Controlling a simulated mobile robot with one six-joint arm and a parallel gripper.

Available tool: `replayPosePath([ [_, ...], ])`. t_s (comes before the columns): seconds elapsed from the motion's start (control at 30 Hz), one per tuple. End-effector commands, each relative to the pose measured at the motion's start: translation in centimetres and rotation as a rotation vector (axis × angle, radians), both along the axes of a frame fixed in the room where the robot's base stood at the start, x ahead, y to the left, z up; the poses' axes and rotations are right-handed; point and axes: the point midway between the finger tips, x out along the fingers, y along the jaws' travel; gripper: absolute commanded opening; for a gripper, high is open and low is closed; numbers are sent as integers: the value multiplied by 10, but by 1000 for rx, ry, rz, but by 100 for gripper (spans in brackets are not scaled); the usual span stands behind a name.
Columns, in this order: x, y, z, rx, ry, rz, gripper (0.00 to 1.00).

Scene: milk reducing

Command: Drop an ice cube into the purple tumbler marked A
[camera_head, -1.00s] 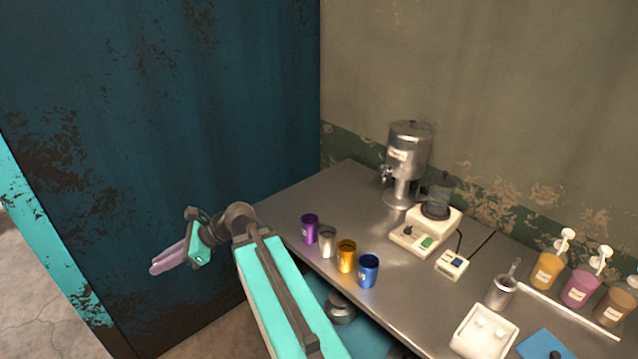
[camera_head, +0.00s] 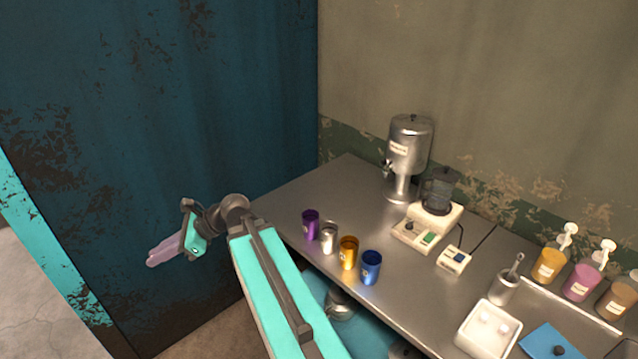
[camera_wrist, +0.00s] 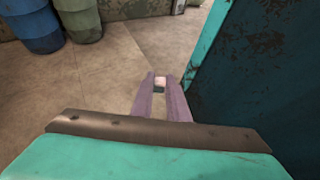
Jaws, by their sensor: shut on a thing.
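The purple tumbler (camera_head: 311,225) stands upright at the left end of a row of tumblers on the steel counter, near its front edge; its letter is too small to read. My gripper (camera_head: 152,261) is left of the counter, well apart from the tumbler, with its pale purple fingers pointing left. In the wrist view my gripper (camera_wrist: 161,82) is shut on a small whitish cube, the ice cube (camera_wrist: 160,80), held at the fingertips above the floor. The cube cannot be made out in the head view. The white ice tray (camera_head: 487,330) holds a few pale cubes.
Silver (camera_head: 329,238), gold (camera_head: 348,253) and blue (camera_head: 371,267) tumblers stand right of the purple one. Behind are a metal dispenser (camera_head: 408,157) and a blender (camera_head: 437,190). Pump bottles (camera_head: 582,282) stand at right. A blue wall (camera_head: 160,110) rises behind my arm.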

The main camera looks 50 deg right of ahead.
Motion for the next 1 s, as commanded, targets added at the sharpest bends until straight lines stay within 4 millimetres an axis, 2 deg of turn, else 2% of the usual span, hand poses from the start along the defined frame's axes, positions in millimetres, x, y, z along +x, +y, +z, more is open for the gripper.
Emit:
replayPosePath([
  [0.17, 2, -33, 4, 0, -1, -55, 0],
  [0.27, 3, -61, 7, -1, -1, -102, 0],
  [0.53, -3, -149, 16, -2, 1, -249, 0],
  [0.77, -19, -224, 25, -2, 1, -376, 0],
  [1.0, -45, -300, 35, -2, 0, -509, 0],
])
